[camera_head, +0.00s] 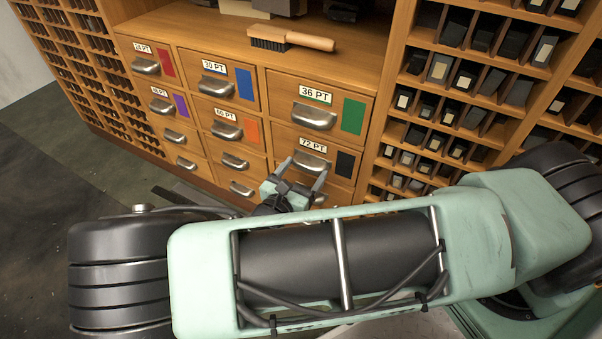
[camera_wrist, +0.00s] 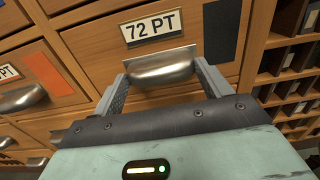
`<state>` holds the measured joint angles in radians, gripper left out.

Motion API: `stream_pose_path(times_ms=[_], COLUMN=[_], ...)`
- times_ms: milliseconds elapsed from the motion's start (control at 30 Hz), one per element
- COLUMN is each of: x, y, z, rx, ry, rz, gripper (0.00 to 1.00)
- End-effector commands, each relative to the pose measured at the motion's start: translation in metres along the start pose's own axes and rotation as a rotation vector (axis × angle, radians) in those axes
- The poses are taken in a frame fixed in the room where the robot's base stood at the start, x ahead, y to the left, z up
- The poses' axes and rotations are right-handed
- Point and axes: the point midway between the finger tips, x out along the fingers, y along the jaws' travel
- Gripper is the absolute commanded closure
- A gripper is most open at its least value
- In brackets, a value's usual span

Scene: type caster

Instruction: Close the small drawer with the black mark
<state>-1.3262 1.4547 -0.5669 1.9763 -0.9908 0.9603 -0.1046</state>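The drawer labelled 72 PT has a black mark (camera_head: 345,164) on its wooden front, in the right column below the 36 PT drawer. The black mark shows in the wrist view (camera_wrist: 222,30), right of the label. Its metal cup handle (camera_wrist: 162,67) is in the upper middle of that view. My gripper (camera_head: 304,168) is at this drawer front, with its fingers apart, one at each end of the handle (camera_head: 309,159). I cannot tell whether the fingers touch it. Whether the drawer stands out from the cabinet is hard to tell; my gripper and arm hide its lower part.
A brush (camera_head: 292,40) lies on the shelf above. Cubbyholes with dark blocks (camera_head: 462,82) fill the right side. Open floor (camera_head: 40,190) lies left.

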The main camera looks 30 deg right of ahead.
Motion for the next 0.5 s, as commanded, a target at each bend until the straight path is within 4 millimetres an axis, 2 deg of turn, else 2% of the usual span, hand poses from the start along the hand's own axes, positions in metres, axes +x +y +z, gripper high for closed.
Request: stream_pose_path(times_ms=[267,367,500], x=[-0.001,-0.009,-0.033], y=[0.0,0.001,0.001], z=[0.001,0.002,0.003], rx=[-0.001,0.0,0.0], ry=[-0.002,-0.001,0.001], rz=[-0.001,0.002,0.003], gripper=[0.21,0.21,0.21])
